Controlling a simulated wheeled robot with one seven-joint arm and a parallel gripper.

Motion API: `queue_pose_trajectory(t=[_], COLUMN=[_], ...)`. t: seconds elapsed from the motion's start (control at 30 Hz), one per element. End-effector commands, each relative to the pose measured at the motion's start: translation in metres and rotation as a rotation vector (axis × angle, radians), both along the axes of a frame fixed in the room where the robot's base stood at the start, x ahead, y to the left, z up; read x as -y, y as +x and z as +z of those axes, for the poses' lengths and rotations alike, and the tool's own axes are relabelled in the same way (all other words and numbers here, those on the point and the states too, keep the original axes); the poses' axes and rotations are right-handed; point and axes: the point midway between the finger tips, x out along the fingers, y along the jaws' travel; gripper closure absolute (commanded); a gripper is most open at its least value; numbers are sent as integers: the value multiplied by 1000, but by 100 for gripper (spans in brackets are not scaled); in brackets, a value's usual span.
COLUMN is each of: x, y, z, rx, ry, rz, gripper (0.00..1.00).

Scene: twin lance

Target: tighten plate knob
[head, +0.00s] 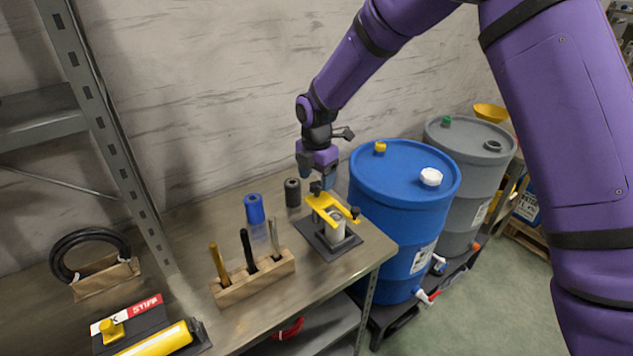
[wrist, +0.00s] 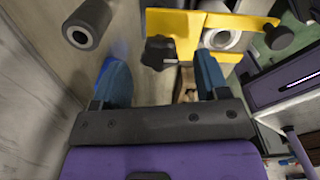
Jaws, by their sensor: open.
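A yellow plate (head: 322,206) sits on a grey cylinder (head: 337,232) on a dark base on the bench; it fills the top of the wrist view (wrist: 178,22). A black lobed knob (head: 316,187) is at its far end, and it shows with a thin stem in the wrist view (wrist: 158,50). A second dark knob (head: 355,214) is at the near right end, also in the wrist view (wrist: 278,38). My gripper (head: 317,181) is open above the far knob. In the wrist view its blue fingers (wrist: 158,66) stand apart either side of this knob, with gaps.
A blue roll (head: 254,208) and a dark roll (head: 292,191) stand left of the plate. A wooden block (head: 254,281) holds upright tools in front. A blue drum (head: 405,195) stands close right of the bench. The wall is behind.

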Motion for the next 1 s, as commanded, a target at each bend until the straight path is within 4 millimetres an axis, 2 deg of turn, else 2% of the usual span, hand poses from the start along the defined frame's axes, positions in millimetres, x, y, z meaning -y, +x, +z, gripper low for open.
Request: queue_pose_trajectory(t=[0.2, 0.5, 0.57, 0.73, 1.0], x=[0, 0, 0, 0, 0], y=[0, 0, 0, 0, 0], z=[-16, -18, -18, -18, -18], rx=[0, 1, 1, 1, 1], ry=[0, 0, 0, 0, 0], rz=[0, 0, 0, 0, -20], gripper=[32, 32, 43, 81, 81])
